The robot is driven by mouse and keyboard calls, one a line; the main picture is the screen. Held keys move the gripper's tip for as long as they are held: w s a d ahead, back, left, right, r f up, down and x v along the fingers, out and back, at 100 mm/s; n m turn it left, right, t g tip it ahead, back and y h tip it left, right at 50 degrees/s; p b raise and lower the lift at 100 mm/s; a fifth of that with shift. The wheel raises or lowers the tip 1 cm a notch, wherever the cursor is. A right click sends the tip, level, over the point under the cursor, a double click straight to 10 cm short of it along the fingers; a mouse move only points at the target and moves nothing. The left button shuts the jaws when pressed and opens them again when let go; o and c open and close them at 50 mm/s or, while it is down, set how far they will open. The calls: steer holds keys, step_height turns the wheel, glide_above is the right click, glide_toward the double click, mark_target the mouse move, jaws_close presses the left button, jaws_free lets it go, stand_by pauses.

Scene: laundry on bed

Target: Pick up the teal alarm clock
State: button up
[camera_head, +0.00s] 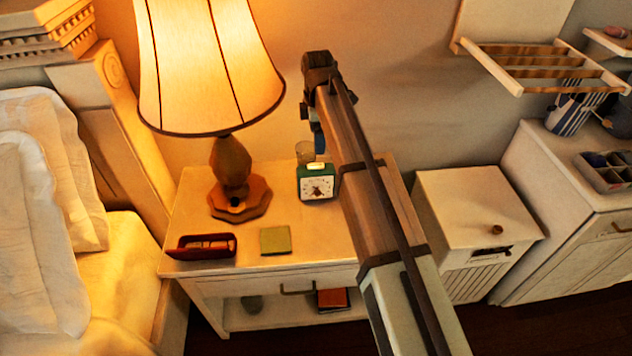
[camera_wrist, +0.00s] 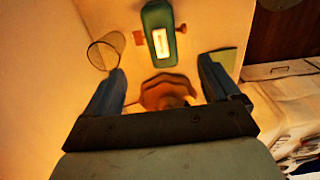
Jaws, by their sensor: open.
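The teal alarm clock (camera_head: 317,183) stands upright on the nightstand (camera_head: 330,240), its white dial facing the head camera. In the wrist view the clock (camera_wrist: 158,25) is seen from above, with a pale bar on its top. My gripper (camera_head: 317,135) is above the back of the nightstand, higher than the clock and apart from it. Its two blue fingers (camera_wrist: 162,88) are spread and empty in the wrist view, and the clock lies beyond them near the top edge. In the head view the fingers are small and partly hidden by my arm.
A clear glass (camera_head: 305,152) stands just behind the clock. A lit lamp (camera_head: 232,180) with a wooden base is to the left. A white cabinet (camera_head: 470,210) stands to the right.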

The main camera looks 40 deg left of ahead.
mark_target(316, 165)
steer(key=f, duration=1.3)
steer(key=shift+s+a+f, duration=0.1)
steer(key=shift+s+f, duration=0.1)
steer(key=shift+f, duration=0.15)
steer(key=c, duration=1.4)
